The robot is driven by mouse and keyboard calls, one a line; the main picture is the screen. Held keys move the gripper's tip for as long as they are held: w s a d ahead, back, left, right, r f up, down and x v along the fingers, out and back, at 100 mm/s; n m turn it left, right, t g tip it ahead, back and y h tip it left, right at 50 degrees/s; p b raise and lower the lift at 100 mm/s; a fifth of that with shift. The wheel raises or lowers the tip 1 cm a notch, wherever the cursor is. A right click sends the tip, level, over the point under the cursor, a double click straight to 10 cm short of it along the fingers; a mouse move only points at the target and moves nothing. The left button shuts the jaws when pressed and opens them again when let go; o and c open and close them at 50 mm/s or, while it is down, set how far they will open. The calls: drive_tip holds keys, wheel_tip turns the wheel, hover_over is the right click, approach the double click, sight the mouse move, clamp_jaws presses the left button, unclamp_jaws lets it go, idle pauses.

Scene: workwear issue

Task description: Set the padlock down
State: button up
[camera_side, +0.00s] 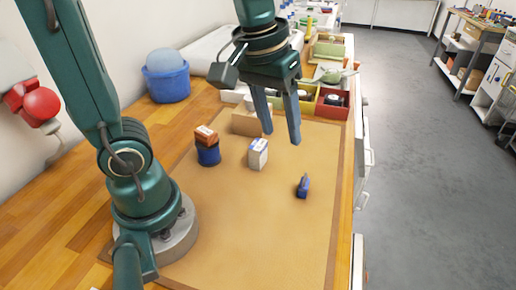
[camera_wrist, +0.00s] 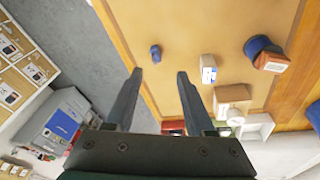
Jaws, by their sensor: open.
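A small blue padlock (camera_side: 303,187) with a greyish upper part rests on the tan mat (camera_side: 240,225), toward the mat's right side. The padlock also shows in the wrist view (camera_wrist: 155,53), just beyond the gap between the fingertips. My gripper (camera_side: 282,138) is open, with nothing between its fingers. It hangs above the mat, apart from the padlock, which lies below and to the right of the fingertips in the side view. Both fingers show in the wrist view (camera_wrist: 159,72).
A white box with blue print (camera_side: 257,153) stands left of the padlock. A blue cylinder (camera_side: 208,156) bears an orange-brown box (camera_side: 206,135). A cardboard box (camera_side: 246,122) and coloured bins (camera_side: 332,106) stand behind. The mat's front is clear. A blue tub (camera_side: 167,84) stands at left.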

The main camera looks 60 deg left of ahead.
drive_tip(key=s+f+m+t, duration=0.1)
drive_tip(key=s+m+t, duration=0.1)
drive_tip(key=s+m, duration=0.2)
drive_tip(key=shift+s+a+f+m+t, duration=0.2)
drive_tip(key=shift+s+m+t, duration=0.15)
drive_tip(key=shift+s, duration=0.95)
